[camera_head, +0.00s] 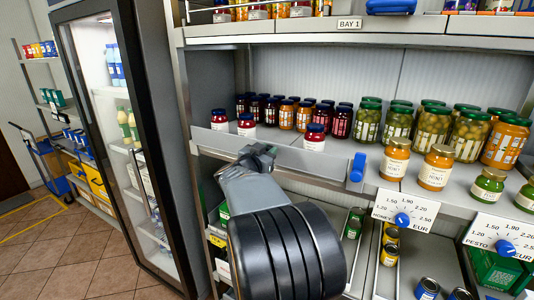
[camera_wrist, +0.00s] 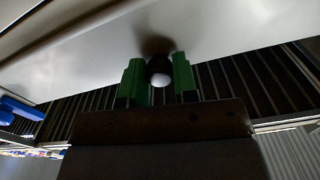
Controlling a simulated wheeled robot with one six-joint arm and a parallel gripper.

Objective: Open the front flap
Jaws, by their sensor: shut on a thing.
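The front flap (camera_head: 314,161) is a long grey strip along the front edge of the jar shelf. A blue piece (camera_head: 357,168) sits at its right end. My gripper (camera_head: 258,156) is at the flap's left-middle part, and my arm hides some of the flap below. In the wrist view, the green fingers of my gripper (camera_wrist: 159,78) stand on both sides of a small round knob (camera_wrist: 160,79) with a pale end, beneath a pale panel (camera_wrist: 215,25). My gripper is shut on this knob. In the head view the knob is hidden by the gripper.
Honey jars (camera_head: 437,167) and price dials (camera_head: 403,219) are to the right. A glass-door fridge (camera_head: 118,110) stands left. Lower trays hold cans (camera_head: 390,255).

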